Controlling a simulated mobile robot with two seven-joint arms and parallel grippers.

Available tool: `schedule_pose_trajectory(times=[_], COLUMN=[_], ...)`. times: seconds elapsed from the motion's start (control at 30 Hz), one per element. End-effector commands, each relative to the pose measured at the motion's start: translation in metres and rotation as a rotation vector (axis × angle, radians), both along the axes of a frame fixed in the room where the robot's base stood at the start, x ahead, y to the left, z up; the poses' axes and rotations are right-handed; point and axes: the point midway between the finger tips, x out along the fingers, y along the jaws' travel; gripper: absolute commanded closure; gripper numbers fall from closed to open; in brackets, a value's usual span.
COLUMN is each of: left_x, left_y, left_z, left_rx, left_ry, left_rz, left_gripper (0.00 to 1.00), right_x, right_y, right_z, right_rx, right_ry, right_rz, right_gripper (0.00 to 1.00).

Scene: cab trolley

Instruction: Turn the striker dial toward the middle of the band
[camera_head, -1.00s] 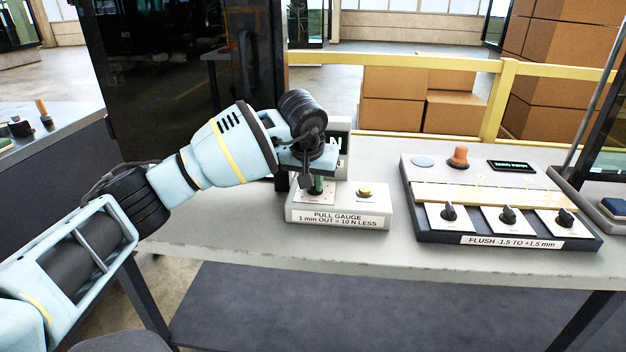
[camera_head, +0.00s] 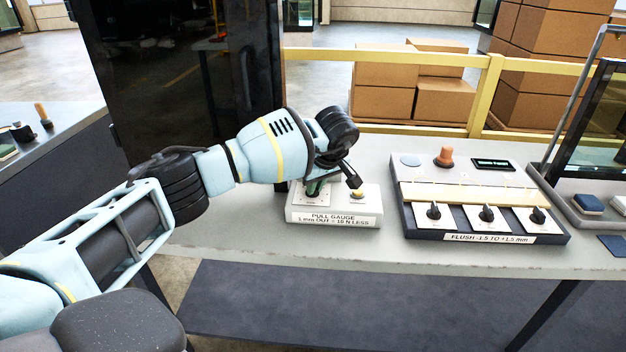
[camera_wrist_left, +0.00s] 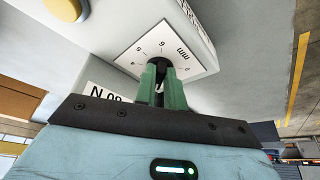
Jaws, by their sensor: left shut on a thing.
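The dial is a dark knob (camera_wrist_left: 157,64) on a white scale plate (camera_wrist_left: 160,50) marked in mm, on top of the white pull gauge box (camera_head: 352,213). In the head view my arm mostly covers it. My left gripper (camera_wrist_left: 162,85) reaches down over it with green fingers shut on the knob, seen in the left wrist view; it shows small in the head view (camera_head: 315,188). The knob's pointer is hidden by the fingers. My right gripper is out of view.
A yellow button (camera_head: 357,194) is on the gauge box, right of the dial. Bench (camera_head: 270,246) in front is clear.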

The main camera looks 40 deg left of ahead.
Motion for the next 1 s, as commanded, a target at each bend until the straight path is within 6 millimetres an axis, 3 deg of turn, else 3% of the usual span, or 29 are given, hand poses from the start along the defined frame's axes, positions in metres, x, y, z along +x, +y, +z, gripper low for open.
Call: schedule_pose_trajectory(times=[0.33,0.87,0.9,1.0], left_x=[0.0027,0.003,0.003,0.0029], left_y=[-0.0003,0.0,0.0,-0.0001], left_z=[0.0018,0.0012,0.0012,0.0011], left_rx=[0.001,0.0,0.001,0.0], left_ry=[-0.003,-0.002,-0.003,-0.002], left_rz=[0.136,0.159,0.159,0.159], left_gripper=[1.0,1.0,0.87,0.73], right_x=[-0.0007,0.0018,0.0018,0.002], right_y=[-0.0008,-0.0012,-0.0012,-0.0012], right_z=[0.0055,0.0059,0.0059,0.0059], right_rx=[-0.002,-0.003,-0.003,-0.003], right_ry=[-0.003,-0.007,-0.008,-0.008], right_rz=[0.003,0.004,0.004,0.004], right_gripper=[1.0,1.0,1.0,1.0])
